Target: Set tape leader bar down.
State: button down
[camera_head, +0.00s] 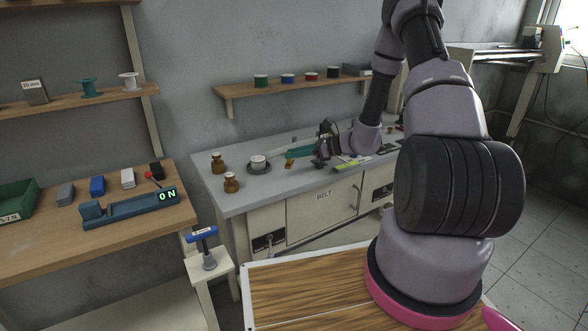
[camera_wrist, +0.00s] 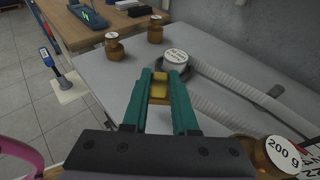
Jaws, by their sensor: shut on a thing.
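My gripper (camera_wrist: 160,80), with its two teal fingers, is shut on a small yellow, brass-like bar (camera_wrist: 160,90), which I take to be the tape leader bar. In the head view my gripper (camera_head: 292,154) is low over the grey bench, and the bar (camera_head: 289,163) shows just below the fingers. I cannot tell whether the bar touches the bench top. A white-topped round reel (camera_wrist: 176,57) on a dark dish is just beyond the fingertips. Pale tape strips (camera_wrist: 228,118) run to the right of the fingers.
A brass weight marked 200 g (camera_wrist: 280,155) is close to my gripper's right side. The grey bench top (camera_head: 232,199) is clear near its front-left edge.

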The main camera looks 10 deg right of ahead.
jog(key=shift+a+f, duration=0.1)
jog(key=shift+f, duration=2.3)
jog(key=shift+f, duration=0.1)
jog(key=c, duration=0.7)
grip_release()
